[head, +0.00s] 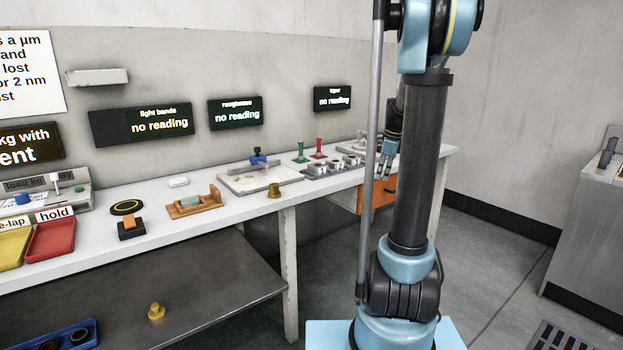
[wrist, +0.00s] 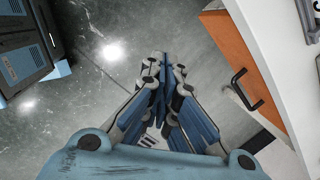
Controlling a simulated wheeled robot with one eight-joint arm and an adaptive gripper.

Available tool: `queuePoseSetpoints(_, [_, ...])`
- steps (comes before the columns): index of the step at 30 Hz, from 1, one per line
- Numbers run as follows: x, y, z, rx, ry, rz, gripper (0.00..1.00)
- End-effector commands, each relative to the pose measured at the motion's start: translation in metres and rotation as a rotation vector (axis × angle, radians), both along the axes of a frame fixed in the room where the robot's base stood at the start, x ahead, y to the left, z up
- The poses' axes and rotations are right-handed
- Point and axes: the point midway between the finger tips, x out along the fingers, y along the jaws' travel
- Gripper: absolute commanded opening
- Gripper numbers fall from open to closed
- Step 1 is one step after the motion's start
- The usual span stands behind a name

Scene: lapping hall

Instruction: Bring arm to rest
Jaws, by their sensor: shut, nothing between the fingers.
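My gripper (head: 383,172) hangs low in the head view, behind my arm's dark upright link and in front of the bench's far end. It points downward. In the wrist view my gripper (wrist: 165,62) has its blue-padded fingers together, with nothing held between them. Bare grey floor shows beyond the fingertips. Part of my arm is hidden behind its own upright link in the head view.
A long white bench (head: 235,207) runs along the wall with trays, fixtures and small parts on it. An orange drawer (wrist: 245,75) with a dark handle is right of my gripper. A grey cabinet (head: 590,220) stands far right. Open floor (head: 480,250) lies between.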

Motion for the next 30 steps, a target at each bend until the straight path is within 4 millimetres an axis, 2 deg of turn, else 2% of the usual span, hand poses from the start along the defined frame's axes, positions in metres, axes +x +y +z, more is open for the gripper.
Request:
queuePoseSetpoints(3, [-0.035,0.016,0.007,-0.036,-0.015,0.150,0.00])
queuePoseSetpoints(14, [-0.132,0.049,0.009,-0.147,-0.052,0.608,0.00])
queuePoseSetpoints(23, [-0.210,0.069,-0.009,-0.238,-0.077,0.993,0.00])
queuePoseSetpoints(30, [-0.269,0.079,-0.033,-0.308,-0.092,1.301,0.00])
